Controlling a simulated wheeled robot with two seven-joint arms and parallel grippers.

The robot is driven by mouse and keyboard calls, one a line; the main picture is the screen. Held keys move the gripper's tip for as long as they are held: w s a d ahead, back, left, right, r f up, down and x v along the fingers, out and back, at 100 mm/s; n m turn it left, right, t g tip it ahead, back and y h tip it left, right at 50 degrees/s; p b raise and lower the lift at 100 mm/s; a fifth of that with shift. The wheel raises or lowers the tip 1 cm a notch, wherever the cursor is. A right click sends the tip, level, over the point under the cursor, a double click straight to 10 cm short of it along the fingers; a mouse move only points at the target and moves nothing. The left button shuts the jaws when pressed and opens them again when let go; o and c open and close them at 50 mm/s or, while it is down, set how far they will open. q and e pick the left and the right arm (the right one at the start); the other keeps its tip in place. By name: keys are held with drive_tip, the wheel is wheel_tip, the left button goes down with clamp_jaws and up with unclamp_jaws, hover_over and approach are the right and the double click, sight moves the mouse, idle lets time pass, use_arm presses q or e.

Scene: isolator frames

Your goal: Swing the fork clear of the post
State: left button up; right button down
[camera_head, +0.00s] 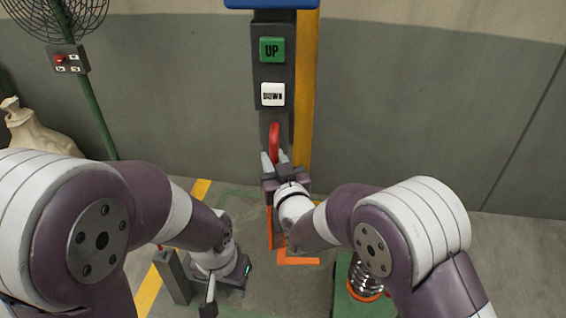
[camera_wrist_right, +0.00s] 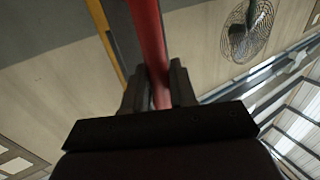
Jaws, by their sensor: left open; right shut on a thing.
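A dark grey post (camera_head: 271,70) stands ahead, with a green UP button (camera_head: 272,50) and a white DOWN button (camera_head: 273,94). A red curved bar (camera_head: 275,138) shows low on its front, below the buttons. I cannot tell if this bar is the fork; no other fork shows. My right gripper (camera_head: 274,160) is shut on the red bar. In the right wrist view the red bar (camera_wrist_right: 149,45) runs between the two dark fingers, beside the dark post. My left gripper (camera_head: 209,298) is low at the left, open and empty, partly hidden by its own arm.
A fan's control box (camera_head: 69,60) on a green pole and a pale sack (camera_head: 35,130) are at the left. A coil spring (camera_head: 364,278) is at lower right. The wall right of the post is bare.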

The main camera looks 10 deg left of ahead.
drive_tip(key=shift+r, duration=0.15)
drive_tip(key=c, duration=1.3)
unclamp_jaws()
drive_tip(key=shift+c, duration=0.2)
drive_tip(key=shift+o, duration=1.3)
drive_tip(key=shift+w, duration=0.1)
drive_tip(key=v, duration=1.2)
drive_tip(key=shift+s+d+b, duration=0.2)
drive_tip(key=shift+s+b, duration=0.1)
drive_tip(key=shift+b, duration=0.05)
